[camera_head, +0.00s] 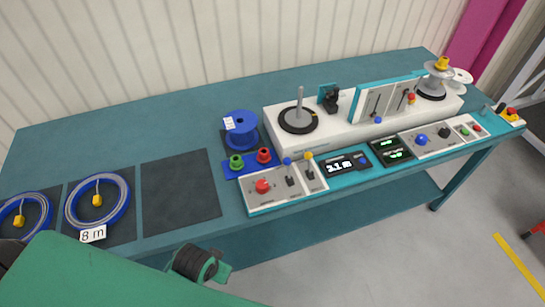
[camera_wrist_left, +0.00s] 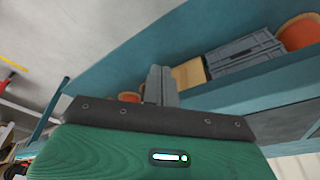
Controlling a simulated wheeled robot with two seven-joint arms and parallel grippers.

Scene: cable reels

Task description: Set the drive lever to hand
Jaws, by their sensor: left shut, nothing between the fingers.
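The control bench (camera_head: 190,240) carries a white panel (camera_head: 275,201) at its front middle. On the panel are a red knob (camera_head: 262,186), a lever with a blue ball (camera_head: 288,162) and a lever with a yellow ball (camera_head: 309,157). The labels are too small to read, so I cannot tell which is the drive lever. My left gripper (camera_wrist_left: 161,84) is shut and empty in the left wrist view, facing the underside of the bench and its lower shelf. It touches no lever there. My right gripper is not in view.
A winding machine (camera_head: 335,132) stands behind the panel, with a display (camera_head: 346,165) to the panel's right. Blue-rimmed cable coils (camera_head: 97,199) lie at the left; an empty dark mat (camera_head: 180,192) is beside them. Grey crates (camera_wrist_left: 240,56) sit on the lower shelf.

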